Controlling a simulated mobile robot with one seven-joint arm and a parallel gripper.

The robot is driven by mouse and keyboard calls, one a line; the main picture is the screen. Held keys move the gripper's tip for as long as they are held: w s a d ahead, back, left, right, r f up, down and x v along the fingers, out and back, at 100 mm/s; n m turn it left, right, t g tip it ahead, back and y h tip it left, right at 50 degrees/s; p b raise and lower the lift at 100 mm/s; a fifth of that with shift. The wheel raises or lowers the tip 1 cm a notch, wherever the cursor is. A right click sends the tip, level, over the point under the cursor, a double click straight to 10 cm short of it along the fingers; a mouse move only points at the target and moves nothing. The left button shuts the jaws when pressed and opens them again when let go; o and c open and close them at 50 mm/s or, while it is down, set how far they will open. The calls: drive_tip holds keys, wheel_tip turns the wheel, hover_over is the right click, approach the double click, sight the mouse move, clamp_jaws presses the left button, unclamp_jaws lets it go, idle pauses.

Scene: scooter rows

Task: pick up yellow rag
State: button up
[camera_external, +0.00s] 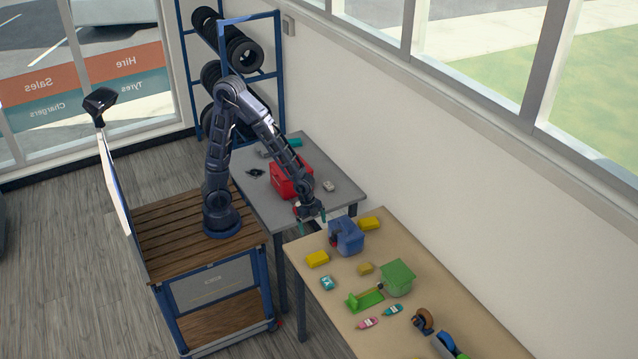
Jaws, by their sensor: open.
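Three yellow pieces lie on the tan table, and I cannot tell for sure which is the yellow rag. One bright yellow block (317,258) is near the table's left edge. Another bright yellow block (369,223) is at the back by the wall, behind the blue container. A smaller, duller yellow piece (365,268) lies between the blue container and the green box. My gripper (312,221) is open, empty and pointing down, near the gap between the grey and tan tables, left of the blue container.
The blue container (346,238) stands on the tan table (440,300). A green box (398,278), a green tool (365,300), a teal-and-white item (327,283) and small bottles (367,323) are nearby. A red toolbox (290,178) is on the grey table (345,190). The wall bounds the right side.

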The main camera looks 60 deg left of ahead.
drive_tip(key=m, duration=0.2)
approach(317, 256)
drive_tip(key=shift+g+h, duration=0.3)
drive_tip(key=shift+g, duration=0.1)
drive_tip(key=shift+w+a+x, duration=0.1)
drive_tip(key=shift+x, duration=1.45)
drive_tip(key=shift+w+a+x, duration=0.1)
drive_tip(key=shift+w+x, duration=0.05)
drive_tip(key=shift+x, duration=1.35)
drive_tip(key=shift+w+a+x, duration=0.1)
drive_tip(key=shift+x, duration=1.45)
drive_tip(key=shift+f, duration=0.1)
drive_tip(key=c, duration=0.7)
